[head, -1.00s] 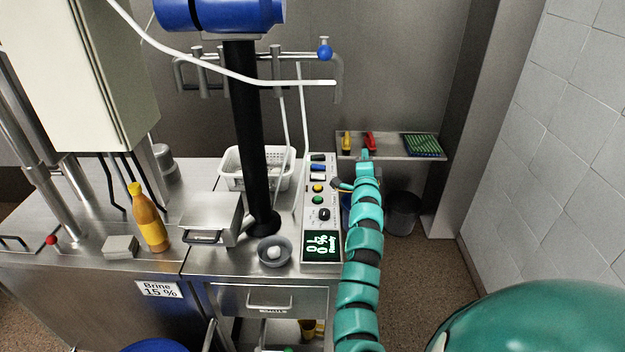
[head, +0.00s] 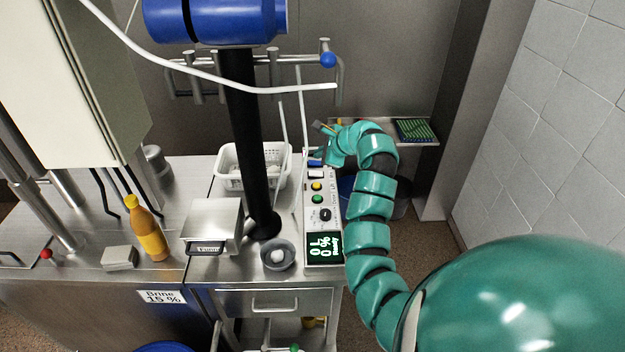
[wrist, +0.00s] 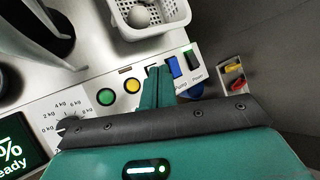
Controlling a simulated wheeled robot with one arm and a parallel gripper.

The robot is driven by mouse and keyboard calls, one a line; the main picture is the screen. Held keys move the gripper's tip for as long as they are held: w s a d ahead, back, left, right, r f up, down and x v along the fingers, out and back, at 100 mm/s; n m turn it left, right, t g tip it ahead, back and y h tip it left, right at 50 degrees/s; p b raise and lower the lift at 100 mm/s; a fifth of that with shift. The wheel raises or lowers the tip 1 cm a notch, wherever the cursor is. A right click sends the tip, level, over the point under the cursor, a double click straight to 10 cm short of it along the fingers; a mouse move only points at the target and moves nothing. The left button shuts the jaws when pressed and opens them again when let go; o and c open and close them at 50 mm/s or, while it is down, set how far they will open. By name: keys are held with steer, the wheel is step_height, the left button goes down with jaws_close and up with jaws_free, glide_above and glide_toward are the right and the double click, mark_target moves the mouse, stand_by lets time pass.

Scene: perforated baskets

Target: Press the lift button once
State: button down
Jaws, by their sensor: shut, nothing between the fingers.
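The control panel (head: 313,222) is a long pale strip on the steel bench. It carries a green button (head: 317,198), a yellow button (head: 317,186) and a white button (head: 316,174), with dark and blue switches at its far end. In the wrist view the green button (wrist: 105,97), yellow button (wrist: 132,85) and blue switch (wrist: 173,67) show. I cannot read which one is marked lift. My gripper (head: 319,158) is shut and empty over the far part of the panel. In the wrist view its fingertips (wrist: 159,70) lie between the yellow button and the blue switch, hiding the panel there. Contact cannot be told.
A white perforated basket (head: 238,178) with an egg-like ball stands left of the panel. A black column (head: 250,150) rises behind the bowl. A shelf (head: 425,141) is at the back.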

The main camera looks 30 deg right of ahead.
steer(key=shift+s+a+r, duration=0.1)
steer(key=shift+s+a, duration=0.05)
steer(key=shift+a, duration=0.05)
stand_by(0.4)
steer(key=b, duration=0.4)
glide_above(319, 186)
step_height(319, 186, down, 7)
steer(key=shift+f, duration=0.9)
steer(key=shift+f, duration=0.2)
stand_by(1.1)
steer(key=shift+f, duration=0.25)
steer(key=shift+f, duration=0.45)
stand_by(0.7)
stand_by(0.3)
steer(key=shift+r+p, duration=0.45)
steer(key=shift+r, duration=0.45)
